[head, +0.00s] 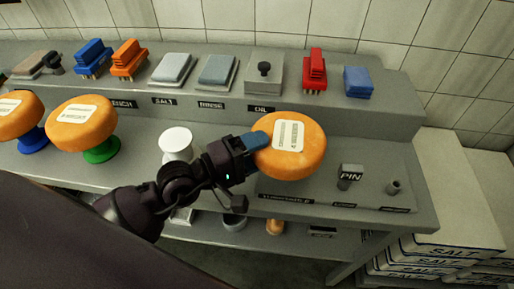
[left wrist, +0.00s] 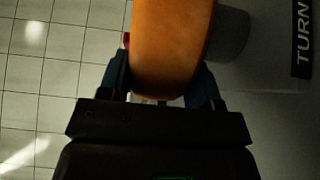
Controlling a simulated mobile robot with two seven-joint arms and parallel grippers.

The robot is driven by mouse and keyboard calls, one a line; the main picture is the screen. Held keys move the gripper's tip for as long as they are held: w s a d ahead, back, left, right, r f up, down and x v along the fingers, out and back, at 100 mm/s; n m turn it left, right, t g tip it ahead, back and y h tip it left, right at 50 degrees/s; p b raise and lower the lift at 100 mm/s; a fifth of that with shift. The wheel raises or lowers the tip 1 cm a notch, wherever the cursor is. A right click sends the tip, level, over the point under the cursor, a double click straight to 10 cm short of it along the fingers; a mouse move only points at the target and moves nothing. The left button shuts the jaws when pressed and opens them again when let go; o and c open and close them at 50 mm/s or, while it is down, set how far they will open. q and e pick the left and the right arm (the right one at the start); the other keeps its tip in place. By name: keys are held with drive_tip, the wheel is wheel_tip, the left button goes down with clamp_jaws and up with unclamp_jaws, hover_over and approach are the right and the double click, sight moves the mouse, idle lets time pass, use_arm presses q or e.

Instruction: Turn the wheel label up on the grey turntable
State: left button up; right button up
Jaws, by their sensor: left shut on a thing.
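An orange cheese wheel (head: 301,157) with a white label on its face is at the centre right in the head view; the label faces up towards the head camera. My left gripper (head: 257,143) is shut on the wheel's left edge. In the left wrist view the wheel (left wrist: 170,45) stands between the two fingers (left wrist: 163,88). A grey round part, likely the turntable (left wrist: 228,35), shows beside the wheel there; in the head view the wheel hides it. I cannot tell whether the wheel touches it. My right gripper is not in view.
Two more labelled wheels sit at left, one on a green stand (head: 101,151), one on a blue stand (head: 33,140). A white round stand (head: 176,140) is empty. Brushes and blocks line the back shelf (head: 385,119). A PIN block (head: 349,175) stands right of the held wheel.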

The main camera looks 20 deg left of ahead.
use_arm(q)
drive_tip(key=o, duration=1.5)
drive_tip(key=shift+r, duration=0.15)
drive_tip(key=shift+o, duration=0.6)
drive_tip(key=shift+f, duration=0.25)
drive_tip(key=b+v, duration=0.1)
drive_tip(key=v, duration=0.9)
drive_tip(key=shift+s+a+b, duration=0.3)
drive_tip(key=shift+b, duration=0.1)
drive_tip(key=shift+r, duration=0.15)
